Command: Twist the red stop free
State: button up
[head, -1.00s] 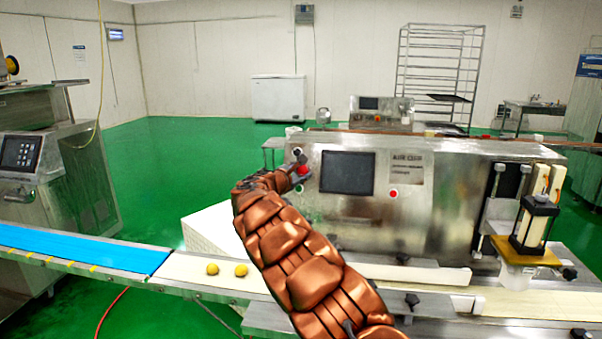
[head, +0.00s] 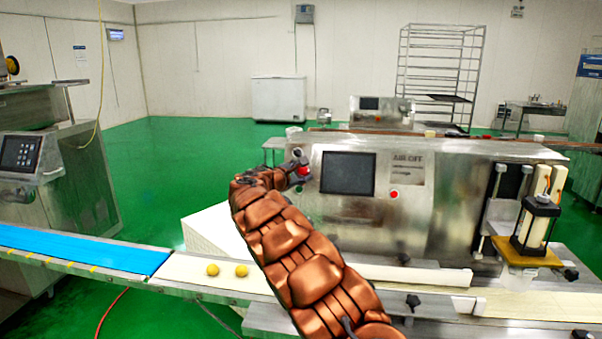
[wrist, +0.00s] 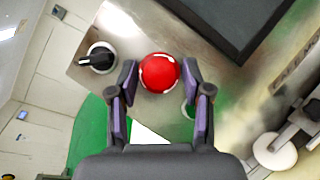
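The red stop (wrist: 159,72) is a round, glossy red knob on the steel front panel of the encrusting machine (head: 410,205). In the head view the red stop (head: 303,172) shows at the panel's upper left, partly covered by my gripper (head: 297,165). In the wrist view my gripper (wrist: 160,75) has one finger on each side of the stop. The fingers are spread about as wide as the knob, with narrow gaps seeming to show at its sides. I cannot make out firm contact.
A black rotary switch (wrist: 98,58) sits just left of the stop in the wrist view. A dark screen (head: 348,172) and another red button (head: 394,195) are right of it. The conveyor (head: 190,268) with two yellow balls runs below my arm.

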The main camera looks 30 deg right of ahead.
jog(key=shift+o, duration=1.1)
jog(key=shift+r, duration=0.1)
jog(key=v, duration=1.2)
jog(key=shift+s, duration=0.15)
jog(key=s+d+f+m+g+y, duration=0.1)
jog(key=s+m+g+y, duration=0.3)
jog(key=s, duration=0.9)
jog(key=s+d+f+m+g, duration=0.1)
jog(key=s+f+m+g, duration=0.15)
jog(key=s+m, duration=0.7)
jog(key=s+a+f+y, duration=0.2)
jog(key=s+a, duration=0.3)
jog(key=s, duration=0.4)
jog(key=s+a+f+g+y, duration=0.1)
jog(key=s+a+f+y, duration=0.2)
jog(key=s, duration=0.6)
notch_tip(320, 180, down, 2)
jog(key=shift+a+f, duration=0.1)
jog(key=shift+a, duration=0.75)
jog(key=s+a+f+y, duration=0.1)
jog(key=s+a+f, duration=0.1)
jog(key=s+a, duration=0.2)
jog(key=s+a+f+g+y, duration=0.1)
jog(key=s+a+f+y, duration=0.1)
jog(key=s+a, duration=0.3)
jog(key=s+a+f+m+g+y, duration=0.1)
jog(key=s+a+f+y, duration=0.1)
jog(key=s+a, duration=0.3)
jog(key=shift+a, duration=0.25)
jog(key=shift+c, duration=0.2)
